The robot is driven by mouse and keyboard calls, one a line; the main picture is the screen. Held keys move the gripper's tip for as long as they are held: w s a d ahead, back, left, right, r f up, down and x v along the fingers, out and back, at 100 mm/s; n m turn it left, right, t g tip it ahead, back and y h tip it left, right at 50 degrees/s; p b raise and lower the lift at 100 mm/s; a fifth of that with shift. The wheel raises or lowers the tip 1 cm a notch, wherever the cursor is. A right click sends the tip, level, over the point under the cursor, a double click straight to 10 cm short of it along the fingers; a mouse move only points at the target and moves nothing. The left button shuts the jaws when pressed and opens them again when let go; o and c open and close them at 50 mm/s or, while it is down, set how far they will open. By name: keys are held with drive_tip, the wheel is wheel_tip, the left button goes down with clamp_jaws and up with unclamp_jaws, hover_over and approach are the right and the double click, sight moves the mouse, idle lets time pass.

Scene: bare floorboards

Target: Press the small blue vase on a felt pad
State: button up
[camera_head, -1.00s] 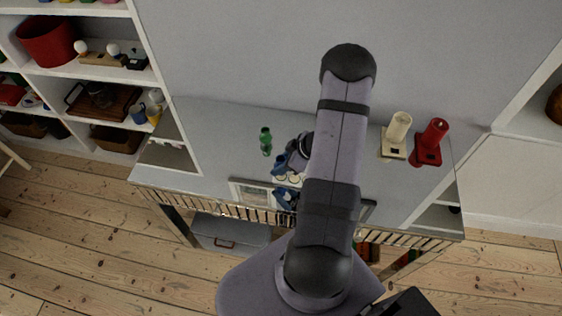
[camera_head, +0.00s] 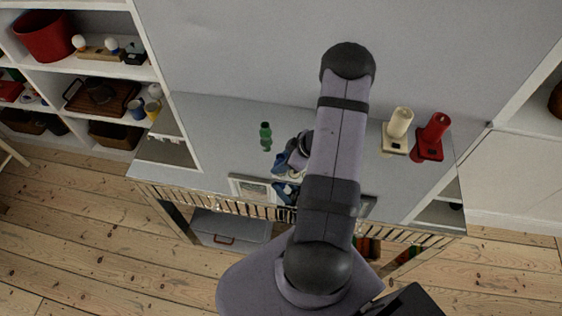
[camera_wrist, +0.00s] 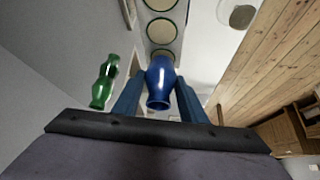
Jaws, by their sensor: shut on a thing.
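The small blue vase (camera_wrist: 159,82) stands out in the wrist view between the two blue fingers of my gripper (camera_wrist: 160,100). The gripper is shut on it. Just beyond the vase, a row of round pale pads with dark green rims shows, such as this pad (camera_wrist: 161,31); the nearest one (camera_wrist: 162,54) is partly hidden by the vase. I cannot tell whether the vase touches a pad. In the head view my gripper (camera_head: 284,178) is low over the grey tabletop, and my arm hides much of that spot; the vase is hard to make out there.
A green vase (camera_head: 266,137) stands left of my gripper; it also shows in the wrist view (camera_wrist: 104,82). A framed item (camera_head: 251,189) lies near the front edge. Shelves flank the table.

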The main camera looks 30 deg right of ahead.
sight(281, 157)
drive_tip(key=c, duration=0.3)
drive_tip(key=shift+c, duration=0.2)
drive_tip(key=shift+f+b, duration=0.35)
drive_tip(key=shift+f, duration=0.25)
idle(0.6)
drive_tip(key=shift+s+f, duration=0.15)
idle(1.1)
wheel_tip(281, 157, up, 7)
drive_tip(key=p, duration=0.7)
drive_tip(key=shift+p, duration=0.4)
idle(0.4)
